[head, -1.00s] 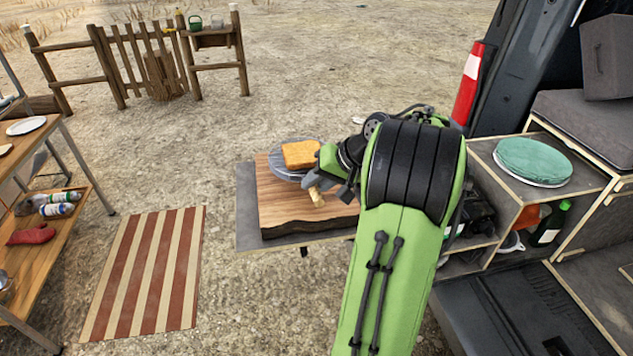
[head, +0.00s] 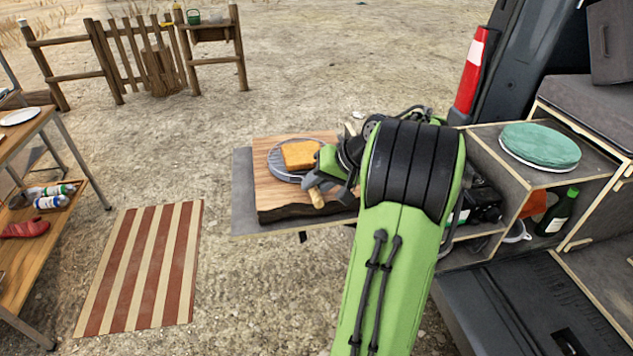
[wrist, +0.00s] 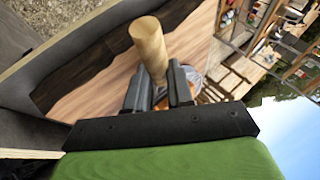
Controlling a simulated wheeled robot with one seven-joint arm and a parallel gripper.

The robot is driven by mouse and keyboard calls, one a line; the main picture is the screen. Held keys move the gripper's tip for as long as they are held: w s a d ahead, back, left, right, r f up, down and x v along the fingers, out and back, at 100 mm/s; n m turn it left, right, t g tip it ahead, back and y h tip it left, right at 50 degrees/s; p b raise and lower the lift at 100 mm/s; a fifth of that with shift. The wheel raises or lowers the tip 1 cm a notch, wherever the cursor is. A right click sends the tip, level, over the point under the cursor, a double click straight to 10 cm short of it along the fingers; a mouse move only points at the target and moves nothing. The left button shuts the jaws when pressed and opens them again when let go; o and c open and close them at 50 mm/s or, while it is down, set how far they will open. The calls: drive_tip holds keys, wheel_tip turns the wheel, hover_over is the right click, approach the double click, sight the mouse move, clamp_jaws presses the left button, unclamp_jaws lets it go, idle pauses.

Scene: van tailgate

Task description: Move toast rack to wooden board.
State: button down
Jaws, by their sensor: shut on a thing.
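The toast rack (head: 277,169) is a round grey disc with a wooden handle (head: 317,198) and an orange-brown slice of toast (head: 299,155) on it. My gripper (head: 325,182) is shut on the handle, which shows large between the fingers (wrist: 160,88) in the wrist view. The wooden board (head: 264,190) is thick, with a dark bark front edge, and also shows in the wrist view (wrist: 95,98). The disc appears over the board's far middle part. I cannot tell whether it touches the board. My arm hides the board's right end.
The board lies on a grey tailgate table (head: 242,205). To the right, a van shelf unit holds a green round cushion (head: 540,145) and a dark green bottle (head: 562,210). A striped mat (head: 140,265) lies on the ground, and a wooden shelf table (head: 45,245) stands left.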

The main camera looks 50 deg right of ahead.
drive_tip(key=c, duration=0.9)
unclamp_jaws()
drive_tip(key=shift+s, duration=0.1)
drive_tip(key=p+v, duration=0.7)
drive_tip(key=v, duration=0.8)
drive_tip(key=shift+s+r+p, duration=0.1)
drive_tip(key=shift+r+p, duration=0.25)
drive_tip(key=shift+r, duration=0.05)
